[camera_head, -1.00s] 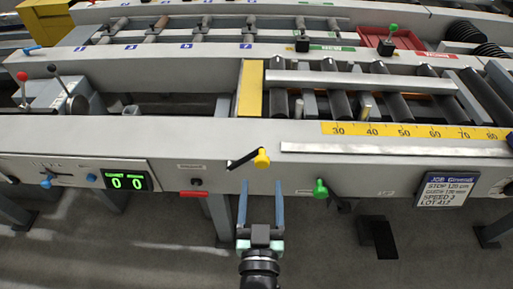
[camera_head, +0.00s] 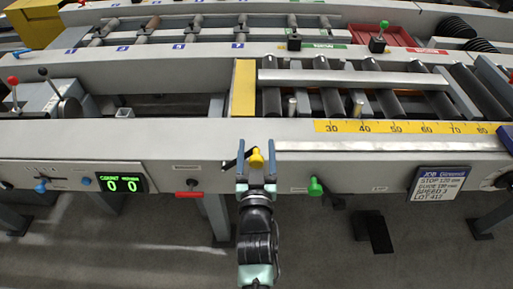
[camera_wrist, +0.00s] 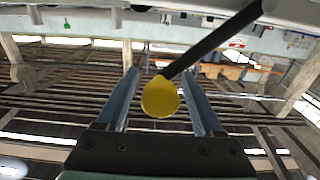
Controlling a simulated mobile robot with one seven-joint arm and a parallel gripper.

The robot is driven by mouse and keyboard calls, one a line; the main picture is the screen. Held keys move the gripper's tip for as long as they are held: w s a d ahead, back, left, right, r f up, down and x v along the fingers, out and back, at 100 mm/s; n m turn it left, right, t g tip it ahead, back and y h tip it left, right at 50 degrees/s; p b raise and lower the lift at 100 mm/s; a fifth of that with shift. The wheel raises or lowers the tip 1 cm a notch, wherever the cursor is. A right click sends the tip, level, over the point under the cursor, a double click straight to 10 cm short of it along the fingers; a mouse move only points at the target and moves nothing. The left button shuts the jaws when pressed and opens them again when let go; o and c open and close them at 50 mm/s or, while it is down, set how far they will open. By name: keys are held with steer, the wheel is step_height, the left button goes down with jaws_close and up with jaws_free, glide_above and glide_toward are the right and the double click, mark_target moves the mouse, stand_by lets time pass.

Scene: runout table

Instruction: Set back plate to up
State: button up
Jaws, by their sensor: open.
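In the wrist view the yellow knob (camera_wrist: 160,97) is large and the dark arm runs up to the right. My gripper (camera_head: 256,147) is open, with one finger on each side of the knob and a gap showing on both sides. A yellow plate (camera_head: 243,90) stands upright in the picture at the left end of the rollers; I cannot tell whether it is the back plate.
A green knob (camera_head: 315,187) is right of my gripper, a red handle (camera_head: 188,195) left of it. A green counter display (camera_head: 122,183) and blue knobs are farther left. A job sign (camera_head: 438,184) hangs at right. The floor in front is clear.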

jaws_close()
stand_by(1.4)
